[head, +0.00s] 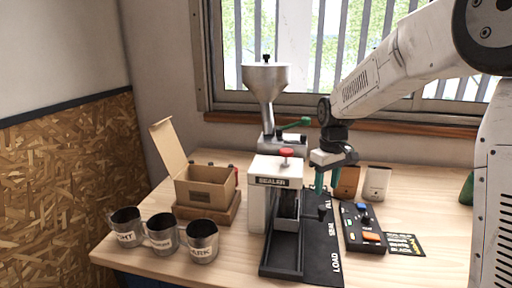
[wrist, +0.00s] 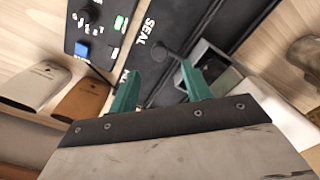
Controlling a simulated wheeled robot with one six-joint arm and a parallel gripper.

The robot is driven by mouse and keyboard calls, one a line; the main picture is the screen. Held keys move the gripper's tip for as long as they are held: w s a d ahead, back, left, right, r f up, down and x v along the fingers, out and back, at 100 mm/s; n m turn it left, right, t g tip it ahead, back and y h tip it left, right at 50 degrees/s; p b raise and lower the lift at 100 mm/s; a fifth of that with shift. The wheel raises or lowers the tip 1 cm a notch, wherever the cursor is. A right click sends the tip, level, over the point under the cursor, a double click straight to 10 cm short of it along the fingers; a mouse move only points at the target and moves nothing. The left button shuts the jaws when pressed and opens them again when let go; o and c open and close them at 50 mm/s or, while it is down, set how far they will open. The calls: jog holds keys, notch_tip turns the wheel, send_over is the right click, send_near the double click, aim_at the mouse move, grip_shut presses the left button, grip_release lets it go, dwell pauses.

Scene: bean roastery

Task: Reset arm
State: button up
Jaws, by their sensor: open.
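My gripper (head: 326,181) hangs from my arm over the table, just right of the white sealer (head: 262,170), with its green fingers pointing down. In the wrist view my gripper (wrist: 158,85) has its two green fingers apart with nothing between them. Beneath and beyond the fingers lies the black mat (wrist: 153,50) with the words SEAL and LOAD, partly hidden by the gripper. I cannot tell how high the fingertips are above the mat.
Three labelled metal cups (head: 201,243) stand at the front left near an open cardboard box (head: 205,188). A hopper with a funnel (head: 266,85) stands behind the sealer. A control panel (head: 362,228), a brown bag (head: 347,182) and a white bag (head: 377,184) are at the right.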

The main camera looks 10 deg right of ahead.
jog(key=s+r+m, duration=0.2)
jog(key=s+r, duration=0.1)
jog(key=s, duration=1.4)
jog(key=s+a+r+m+t, duration=0.1)
jog(key=s+r+m, duration=0.1)
jog(key=s, duration=1.5)
jog(key=shift+a+r+m+t, duration=0.2)
jog(key=shift+r+m+t, duration=0.15)
jog(key=shift+r, duration=0.45)
